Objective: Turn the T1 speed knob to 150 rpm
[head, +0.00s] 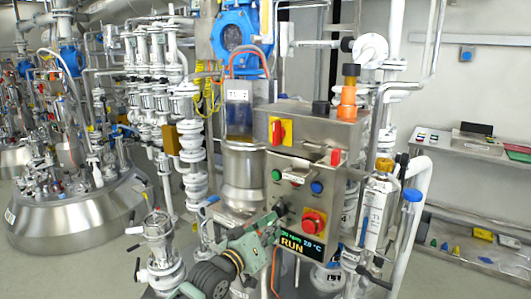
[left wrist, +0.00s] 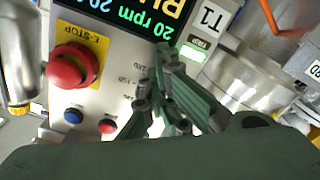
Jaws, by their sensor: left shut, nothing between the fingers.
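The steel T1 control panel (head: 283,190) carries a dark knob (head: 281,209), a red E-stop (head: 313,223) and a display (head: 301,243) with RUN in yellow. In the left wrist view the panel appears upside down, and the display (left wrist: 150,14) reads 20 rpm. The T1 label (left wrist: 209,17) is beside it. My left gripper (head: 272,222) is shut and empty, its fingertips at the panel front by the knob. In the left wrist view the green fingers (left wrist: 158,85) cover the knob area, so its pointer is hidden. I cannot tell whether they touch the knob. My right gripper is not in view.
The E-stop (left wrist: 72,65) is close beside the fingers. Blue (left wrist: 73,116) and red (left wrist: 107,127) buttons are also near. A steel vessel (head: 243,180) and white pipes crowd the panel's left. A shelf (head: 460,147) stands at the right wall, with open floor before it.

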